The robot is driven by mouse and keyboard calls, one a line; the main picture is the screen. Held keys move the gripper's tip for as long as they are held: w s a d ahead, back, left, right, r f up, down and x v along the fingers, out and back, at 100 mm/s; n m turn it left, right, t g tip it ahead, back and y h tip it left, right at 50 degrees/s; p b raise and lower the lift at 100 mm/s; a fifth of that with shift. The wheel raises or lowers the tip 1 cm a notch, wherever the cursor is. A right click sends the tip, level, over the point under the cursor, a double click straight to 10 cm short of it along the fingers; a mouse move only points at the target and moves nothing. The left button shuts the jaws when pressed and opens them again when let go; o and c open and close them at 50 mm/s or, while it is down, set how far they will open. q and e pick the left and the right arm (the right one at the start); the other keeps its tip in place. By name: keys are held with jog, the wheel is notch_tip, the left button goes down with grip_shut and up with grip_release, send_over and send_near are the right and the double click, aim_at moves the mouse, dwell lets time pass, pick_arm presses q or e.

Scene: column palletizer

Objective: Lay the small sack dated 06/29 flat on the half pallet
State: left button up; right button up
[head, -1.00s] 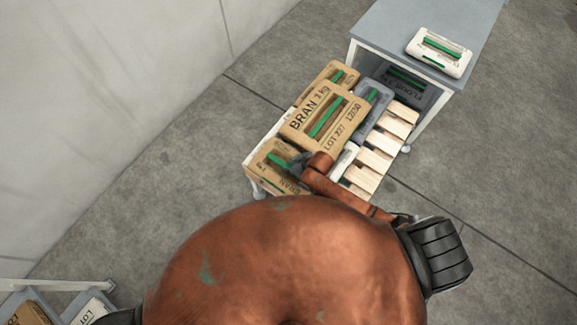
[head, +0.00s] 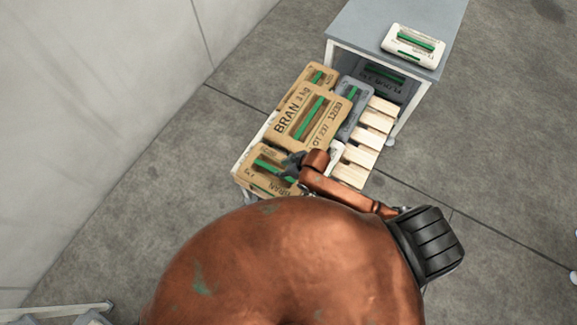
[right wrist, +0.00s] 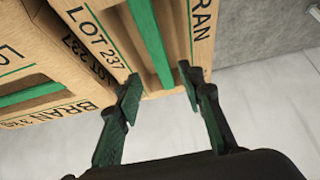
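The half pallet (head: 352,173) shows bare pale slats along its right side. Several sacks lie on it: a large brown bran sack (head: 327,117) on top, a brown one behind (head: 312,78), a brown one at the front left (head: 262,163) and a grey one at the right (head: 350,116). I cannot read 06/29 on any sack. My right gripper (head: 291,165) is at the front brown sack. In the right wrist view its fingers (right wrist: 160,82) are apart, with brown LOT 237 bran sacks (right wrist: 95,40) beyond them. My left gripper is not in view.
A grey-topped table (head: 385,17) behind the pallet carries a white sack (head: 414,45). A dark grey sack (head: 384,75) lies beneath its top. A white object (head: 337,153) sits beside my right arm.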

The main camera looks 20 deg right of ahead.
jog(key=v, duration=0.6)
jog(key=shift+p, duration=0.4)
jog(key=shift+r, duration=0.15)
